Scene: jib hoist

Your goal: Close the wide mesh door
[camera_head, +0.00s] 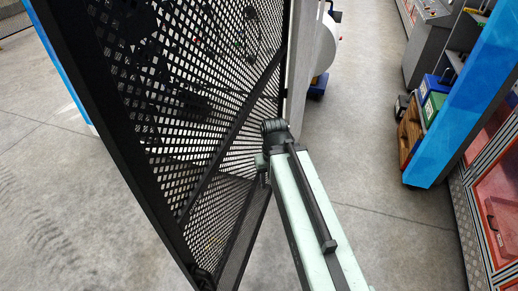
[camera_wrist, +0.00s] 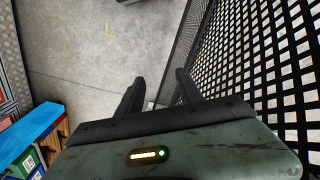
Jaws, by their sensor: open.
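The wide mesh door (camera_head: 205,125) is a tall black perforated panel with a dark frame and a diagonal brace. It fills the left and middle of the head view, standing at an angle to the camera. In the wrist view its mesh (camera_wrist: 285,60) fills the right side. My gripper is at the end of the pale green arm, right of the door in the head view, largely hidden by the arm. In the wrist view my gripper (camera_wrist: 160,77) is open, with nothing seen between its fingers. The right finger is close to the mesh; I cannot tell whether they touch.
A blue post (camera_head: 455,115) stands at the right, beside a cart with coloured bins (camera_head: 432,100). Orange-framed panels (camera_head: 500,200) line the far right. A white rounded object (camera_head: 325,45) stands behind the door. Grey floor (camera_head: 375,140) is clear between door and post.

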